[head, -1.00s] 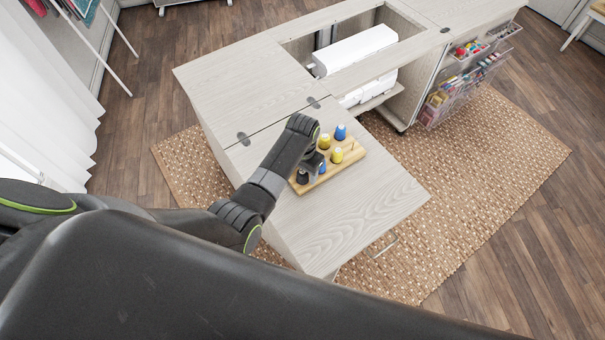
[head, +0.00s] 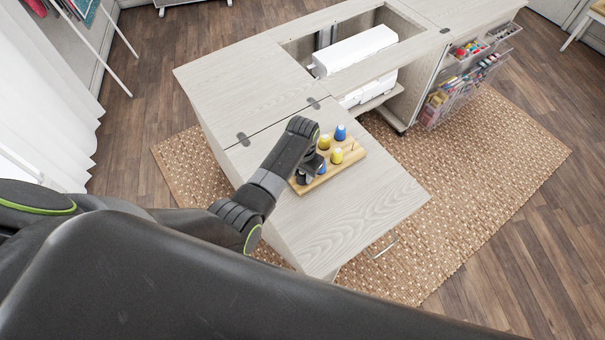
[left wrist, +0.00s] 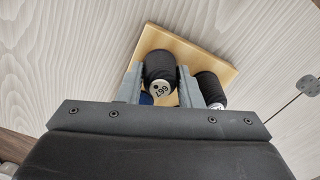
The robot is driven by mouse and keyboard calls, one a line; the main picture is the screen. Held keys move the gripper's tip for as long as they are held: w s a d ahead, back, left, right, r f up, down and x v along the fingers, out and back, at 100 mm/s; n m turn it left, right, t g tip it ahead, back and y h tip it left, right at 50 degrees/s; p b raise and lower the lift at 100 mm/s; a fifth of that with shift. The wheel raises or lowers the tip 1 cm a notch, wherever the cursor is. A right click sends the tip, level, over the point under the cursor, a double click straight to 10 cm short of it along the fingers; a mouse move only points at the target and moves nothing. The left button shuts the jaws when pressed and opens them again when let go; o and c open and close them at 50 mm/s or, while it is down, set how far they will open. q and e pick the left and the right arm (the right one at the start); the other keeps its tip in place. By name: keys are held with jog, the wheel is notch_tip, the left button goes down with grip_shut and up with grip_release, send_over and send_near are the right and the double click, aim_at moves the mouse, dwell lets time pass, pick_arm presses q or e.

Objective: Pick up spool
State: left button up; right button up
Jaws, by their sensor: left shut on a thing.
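In the left wrist view, a black spool (left wrist: 159,68) with a pale end marked 667 sits between the fingers of my left gripper (left wrist: 160,84), which is shut on it. A second black spool (left wrist: 210,87) stands just right of the right finger. A blue spool (left wrist: 146,99) is mostly hidden by the left finger. In the head view, my left gripper (head: 312,165) is over the left part of the wooden spool rack (head: 330,172). I cannot tell whether the held spool is clear of the rack. My right gripper is not in view.
Two yellow spools (head: 337,156) and a blue spool (head: 340,132) stand on the rack close to my gripper. The cabinet leaf (head: 375,200) is clear to the right and front. A white sewing machine (head: 355,50) sits in the opening behind.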

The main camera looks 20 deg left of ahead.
pick_arm(q)
jog(key=shift+r, duration=0.1)
notch_tip(320, 180, up, 10)
jog(key=shift+b, duration=0.3)
dwell(0.4)
